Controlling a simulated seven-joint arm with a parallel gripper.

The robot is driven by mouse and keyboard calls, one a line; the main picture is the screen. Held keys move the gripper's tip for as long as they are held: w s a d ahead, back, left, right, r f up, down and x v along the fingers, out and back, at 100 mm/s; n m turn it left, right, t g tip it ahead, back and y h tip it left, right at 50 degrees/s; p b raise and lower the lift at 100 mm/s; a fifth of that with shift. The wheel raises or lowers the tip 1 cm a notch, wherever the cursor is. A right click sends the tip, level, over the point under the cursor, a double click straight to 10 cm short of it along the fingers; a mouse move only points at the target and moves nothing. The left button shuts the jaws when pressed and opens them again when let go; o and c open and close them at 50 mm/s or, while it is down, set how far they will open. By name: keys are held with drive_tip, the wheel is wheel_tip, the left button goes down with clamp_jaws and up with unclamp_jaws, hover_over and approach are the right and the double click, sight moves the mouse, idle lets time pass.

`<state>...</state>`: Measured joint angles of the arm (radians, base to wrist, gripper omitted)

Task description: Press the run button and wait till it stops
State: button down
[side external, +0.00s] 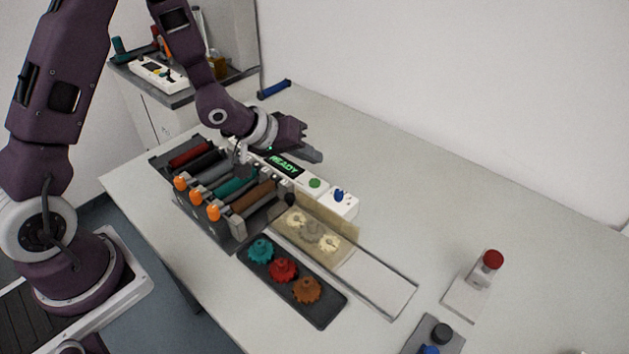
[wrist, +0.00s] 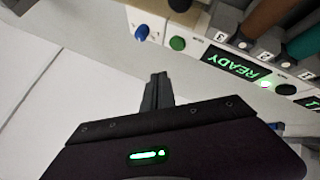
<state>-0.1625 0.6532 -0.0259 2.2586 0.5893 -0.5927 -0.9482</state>
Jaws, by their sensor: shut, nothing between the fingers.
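The white control panel carries a display (side external: 285,166) with green text "READY". It also shows in the wrist view (wrist: 236,66), seen from the other side. Beside the display is a round green button (side external: 315,183), also in the wrist view (wrist: 178,43); its small label is too blurred to read. A blue knob (side external: 338,195) sits beyond it, also in the wrist view (wrist: 142,32). My gripper (side external: 316,156) is shut and empty. It is behind the panel, near the display and green button. In the wrist view its fingertips (wrist: 159,76) are apart from the button.
The printer has coloured rollers (side external: 236,187) and orange knobs (side external: 213,213) in front. A clear cover (side external: 325,228) stands over pale gears. A dark tray (side external: 323,318) holds teal, red and brown gears. A red-topped stand (side external: 492,260) is at right.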

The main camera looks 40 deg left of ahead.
sight(311, 183)
drive_tip(key=shift+f, duration=1.85)
idle(0.6)
drive_tip(key=shift+f, duration=0.4)
